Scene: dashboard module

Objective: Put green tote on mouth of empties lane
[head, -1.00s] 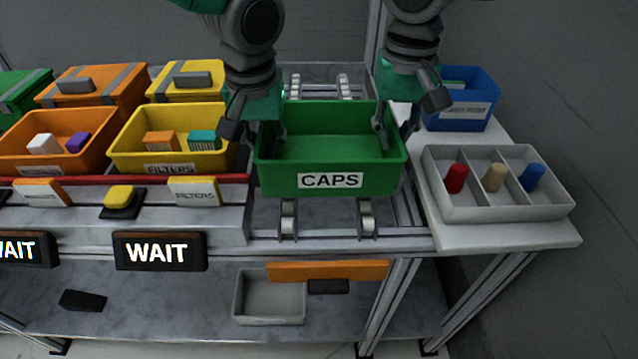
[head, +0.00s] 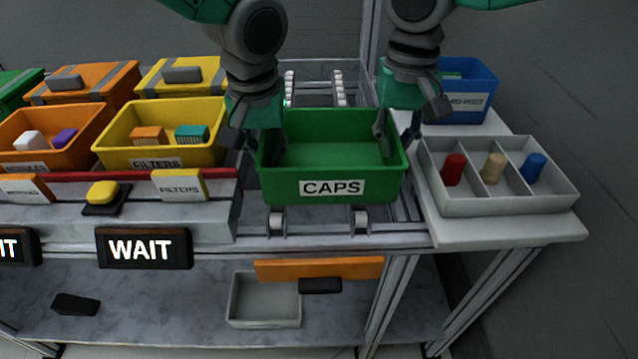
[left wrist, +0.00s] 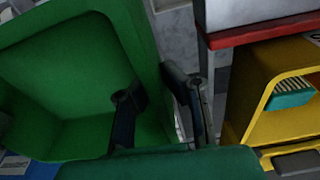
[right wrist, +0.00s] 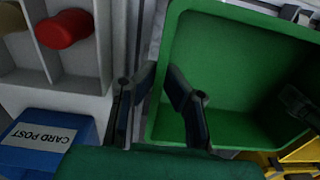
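The green tote (head: 330,160) with a CAPS label is open-topped, looks empty and is about level, above the front of a roller lane (head: 278,222). I cannot tell whether it touches the rollers. My left gripper (head: 262,140) is shut on its left wall, one finger inside and one outside, as the left wrist view (left wrist: 163,100) shows. My right gripper (head: 393,135) is shut on its right wall in the same way, seen in the right wrist view (right wrist: 160,95). The tote hides the middle of the lane; rollers show behind it and in front.
A yellow FILTERS tote (head: 160,150) and an orange tote (head: 60,125) stand left. At right are a grey divided tray (head: 495,205) with pegs and a blue CARD POST box (head: 468,103). A WAIT sign (head: 145,249) and an orange strip (head: 320,268) are along the front. A grey bin (head: 264,312) is below.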

